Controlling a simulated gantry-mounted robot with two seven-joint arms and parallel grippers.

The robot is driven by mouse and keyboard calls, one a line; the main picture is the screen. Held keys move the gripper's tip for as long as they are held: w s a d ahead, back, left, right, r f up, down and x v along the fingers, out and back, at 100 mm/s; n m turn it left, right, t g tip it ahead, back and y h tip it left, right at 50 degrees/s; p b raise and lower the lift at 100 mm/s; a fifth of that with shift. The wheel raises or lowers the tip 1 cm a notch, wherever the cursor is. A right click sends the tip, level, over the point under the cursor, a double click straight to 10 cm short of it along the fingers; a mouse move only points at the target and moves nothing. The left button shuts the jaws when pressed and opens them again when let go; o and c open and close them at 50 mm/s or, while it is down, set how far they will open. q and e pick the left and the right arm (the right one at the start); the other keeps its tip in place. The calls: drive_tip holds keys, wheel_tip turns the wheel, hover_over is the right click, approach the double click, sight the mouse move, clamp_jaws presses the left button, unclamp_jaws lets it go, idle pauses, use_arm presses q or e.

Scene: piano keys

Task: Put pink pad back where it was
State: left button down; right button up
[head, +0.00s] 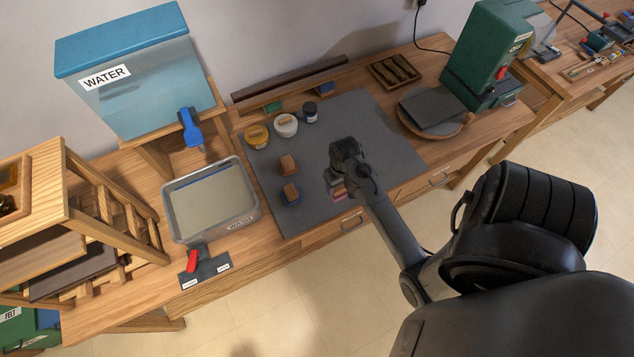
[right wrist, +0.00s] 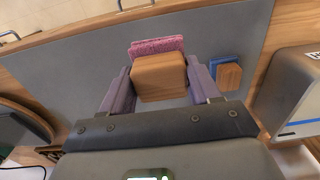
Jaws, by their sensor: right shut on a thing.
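The pink pad (right wrist: 156,45) has a wooden block handle (right wrist: 160,78) and sits between the fingers of my right gripper (right wrist: 160,90) in the right wrist view. The fingers are shut on the sides of the wooden block. In the head view my right gripper (head: 335,178) is over the front right part of the grey mat (head: 375,130), and a bit of the pink pad (head: 338,193) shows below it. I cannot tell whether the pad touches the mat. My left gripper is not in view.
A blue pad with a wooden block (head: 291,193) and another wood-backed block (head: 288,165) lie on the mat to the left. Several jars (head: 286,125) stand behind them. A water tray (head: 210,205) is further left, and a round wooden dish (head: 437,115) is at right.

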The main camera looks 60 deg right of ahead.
drive_tip(key=w+d+f, duration=0.1)
drive_tip(key=w+f, duration=0.1)
drive_tip(key=w, duration=0.1)
drive_tip(key=w+d+f, duration=0.1)
drive_tip(key=w+f, duration=0.1)
drive_tip(key=w, duration=0.2)
drive_tip(key=w+d+f, duration=0.2)
drive_tip(key=w, duration=0.1)
drive_tip(key=shift+w+f+b, duration=0.2)
drive_tip(key=shift+f+b, duration=0.15)
drive_tip(key=shift+f, duration=2.05)
drive_tip(key=shift+f, duration=0.1)
drive_tip(key=o, duration=0.9)
drive_tip(key=shift+o, duration=0.2)
